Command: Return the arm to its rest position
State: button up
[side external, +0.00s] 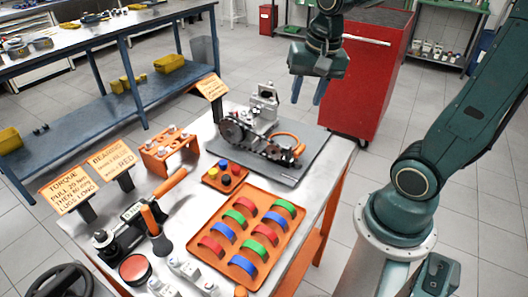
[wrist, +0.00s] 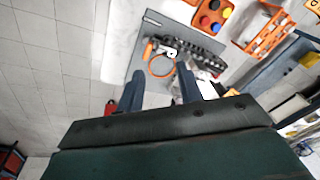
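My gripper (side external: 308,90) hangs in the air above the back right of the work table, beside the red cabinet. Its two fingers point down. In the wrist view my gripper (wrist: 159,87) shows two blue-grey fingers spread apart with nothing between them. The engine assembly (side external: 262,133) sits on a grey plate (side external: 304,176) below and to the left of the gripper. It also shows beyond the fingertips in the wrist view (wrist: 197,57). An orange ring-shaped part (side external: 290,138) lies at the engine's right end. The gripper touches nothing that I can see.
An orange tray (side external: 222,275) holds several red, green and blue curved shells. A small tray (side external: 212,180) of coloured caps, an orange rack (side external: 165,153), tools with orange handles and sign cards stand to the left. A red cabinet (side external: 367,85) stands behind the table.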

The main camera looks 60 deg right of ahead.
jog(key=s+a+r+n+t, duration=0.3)
jog(key=s+a+n, duration=0.4)
jog(key=n, duration=0.3)
jog(key=shift+s+r+n+y, duration=0.3)
jog(key=shift+s+r+n, duration=0.15)
jog(key=shift+s, duration=0.1)
dwell(0.4)
